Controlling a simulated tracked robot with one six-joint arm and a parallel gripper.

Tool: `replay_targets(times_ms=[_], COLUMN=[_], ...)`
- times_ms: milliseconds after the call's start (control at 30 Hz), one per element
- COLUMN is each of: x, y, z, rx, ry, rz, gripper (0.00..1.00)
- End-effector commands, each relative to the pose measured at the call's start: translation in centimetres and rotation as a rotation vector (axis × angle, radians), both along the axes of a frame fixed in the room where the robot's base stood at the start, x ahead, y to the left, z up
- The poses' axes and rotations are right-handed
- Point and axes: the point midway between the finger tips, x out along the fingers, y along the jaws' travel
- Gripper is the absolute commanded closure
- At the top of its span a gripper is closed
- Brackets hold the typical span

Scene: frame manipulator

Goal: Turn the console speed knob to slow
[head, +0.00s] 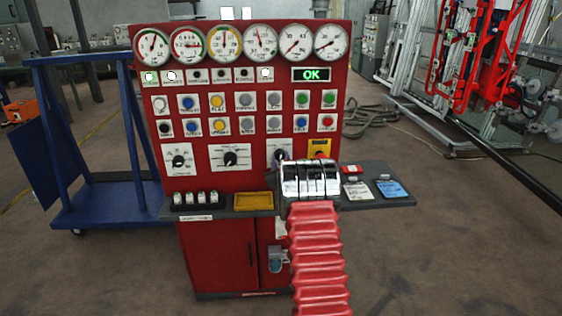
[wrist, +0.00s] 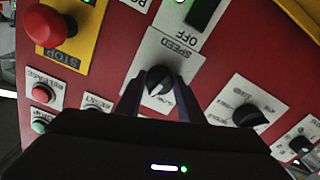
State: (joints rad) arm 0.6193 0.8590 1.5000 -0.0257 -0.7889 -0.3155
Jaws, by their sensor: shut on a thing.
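The speed knob (wrist: 158,80) is a small black knob on a pale plate marked SPEED (wrist: 182,48), set in the red console panel. My gripper (wrist: 157,90) is shut on the knob, with one dark finger on each side of it. Part of the plate's lettering is covered by the fingers, and I cannot tell the knob's pointer setting. In the head view, the top of the speed plate (head: 278,144) shows just behind my wrist, which hides the knob's grip from there.
A red stop button (wrist: 50,28) on a yellow plate lies close beside the knob. Two other black knobs (head: 230,158) (head: 178,161) sit to the left in the head view. Rows of coloured buttons are above, and a grey shelf (head: 375,203) juts out below.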

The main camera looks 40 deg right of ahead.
Motion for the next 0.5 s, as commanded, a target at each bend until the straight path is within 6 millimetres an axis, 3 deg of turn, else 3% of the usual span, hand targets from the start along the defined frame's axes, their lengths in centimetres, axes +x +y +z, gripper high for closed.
replay_targets(times_ms=[500], x=[-0.02], y=[0.05], z=[-0.07], rx=[-0.401], ry=[0.278], rz=[0.003], gripper=[0.88])
